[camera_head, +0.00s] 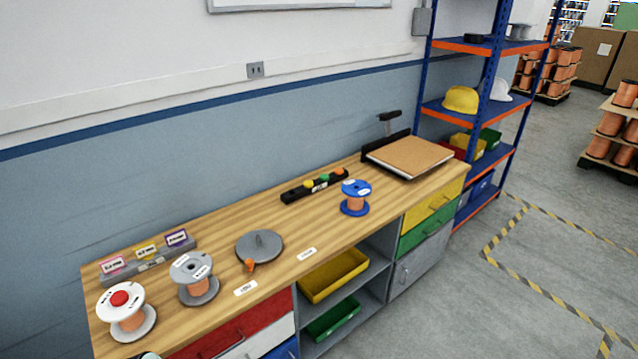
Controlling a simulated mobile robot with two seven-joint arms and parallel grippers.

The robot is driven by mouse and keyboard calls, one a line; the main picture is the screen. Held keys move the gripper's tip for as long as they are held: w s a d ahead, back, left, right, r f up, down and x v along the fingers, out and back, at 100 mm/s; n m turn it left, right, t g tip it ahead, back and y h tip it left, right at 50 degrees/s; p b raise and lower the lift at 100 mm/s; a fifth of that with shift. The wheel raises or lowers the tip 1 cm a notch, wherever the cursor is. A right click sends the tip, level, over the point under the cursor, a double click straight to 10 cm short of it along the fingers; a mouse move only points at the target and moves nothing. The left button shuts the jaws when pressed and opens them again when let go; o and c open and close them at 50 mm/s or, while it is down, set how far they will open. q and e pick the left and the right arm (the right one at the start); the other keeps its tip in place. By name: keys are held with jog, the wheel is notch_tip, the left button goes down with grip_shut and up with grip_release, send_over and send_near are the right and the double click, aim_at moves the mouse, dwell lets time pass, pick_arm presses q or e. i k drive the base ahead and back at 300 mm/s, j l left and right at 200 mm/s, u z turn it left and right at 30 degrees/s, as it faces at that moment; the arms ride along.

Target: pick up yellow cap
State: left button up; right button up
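The yellow cap (308,184) sits in a black rack (291,194) toward the back of the wooden workbench. A green cap (324,177) and an orange cap (338,171) stand in the same rack to its right. Neither of my grippers can be made out in the head view. A small pale piece (150,356) shows at the bottom edge, too cut off to identify.
A blue spool (355,205) stands right of the rack. A grey disc (259,247), a grey spool (195,282) and a red-capped spool (128,323) stand to the left. A cardboard-coloured board (409,157) lies at the far right end. The bench middle is clear.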

aim_at(307, 183)
jog(key=i+l, duration=0.15)
jog(key=l, duration=0.2)
jog(key=i+l, duration=0.15)
jog(key=l, duration=0.2)
jog(key=i+l, duration=0.1)
jog(key=l, duration=0.25)
jog(key=i+l, duration=0.15)
jog(key=l, duration=0.2)
jog(key=i+l, duration=0.15)
jog(key=l, duration=0.2)
jog(key=i+l, duration=0.15)
jog(key=l, duration=0.2)
